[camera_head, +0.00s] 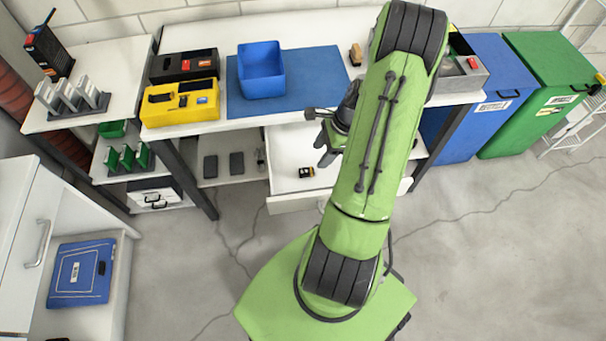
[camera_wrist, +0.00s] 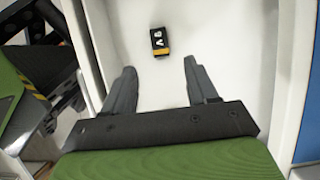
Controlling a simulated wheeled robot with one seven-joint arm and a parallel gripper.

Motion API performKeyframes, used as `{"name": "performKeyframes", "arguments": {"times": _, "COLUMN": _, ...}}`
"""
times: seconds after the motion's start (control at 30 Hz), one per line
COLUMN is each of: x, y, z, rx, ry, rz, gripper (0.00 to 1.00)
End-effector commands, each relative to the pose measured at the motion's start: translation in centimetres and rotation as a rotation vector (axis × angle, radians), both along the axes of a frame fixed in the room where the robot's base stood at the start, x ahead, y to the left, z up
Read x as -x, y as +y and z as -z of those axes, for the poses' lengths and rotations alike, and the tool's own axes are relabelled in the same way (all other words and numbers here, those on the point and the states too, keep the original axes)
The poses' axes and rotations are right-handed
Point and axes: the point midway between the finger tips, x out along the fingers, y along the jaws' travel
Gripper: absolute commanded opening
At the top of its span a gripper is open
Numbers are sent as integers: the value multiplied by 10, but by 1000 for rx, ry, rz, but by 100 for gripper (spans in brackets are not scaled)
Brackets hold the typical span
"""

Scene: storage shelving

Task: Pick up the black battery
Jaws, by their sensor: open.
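A small black battery with a yellow-orange band (camera_head: 306,172) lies in the open white drawer (camera_head: 290,203) under the workbench. In the wrist view the battery (camera_wrist: 159,41) lies on the drawer floor, beyond and roughly between the fingertips. My gripper (camera_wrist: 160,75) is open and empty, with its two grey fingers spread apart, pointing towards the battery. In the head view my gripper (camera_head: 325,145) is above the drawer, up and to the right of the battery, partly hidden by my green arm. The battery is apart from both fingers.
The drawer walls stand close on both sides. The bench above holds a blue mat (camera_head: 318,66), a blue bin (camera_head: 261,70), a yellow case (camera_head: 180,103) and a brown object (camera_head: 355,54). Blue (camera_head: 468,132) and green (camera_head: 540,110) lidded bins stand at right. The grey floor in front is clear.

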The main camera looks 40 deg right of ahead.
Motion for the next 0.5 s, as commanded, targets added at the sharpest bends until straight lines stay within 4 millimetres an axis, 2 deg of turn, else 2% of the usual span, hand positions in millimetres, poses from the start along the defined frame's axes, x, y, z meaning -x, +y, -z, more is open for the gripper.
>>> {"name": "performKeyframes", "arguments": {"times": 0.03, "x": -2, "y": 5, "z": 15, "rx": -4, "ry": 2, "rz": -3, "gripper": 58}}
{"name": "performKeyframes", "arguments": {"times": 0.27, "x": -8, "y": 12, "z": 36, "rx": -1, "ry": 1, "rz": -2, "gripper": 58}}
{"name": "performKeyframes", "arguments": {"times": 0.5, "x": -17, "y": 25, "z": 77, "rx": -2, "ry": 2, "rz": -3, "gripper": 58}}
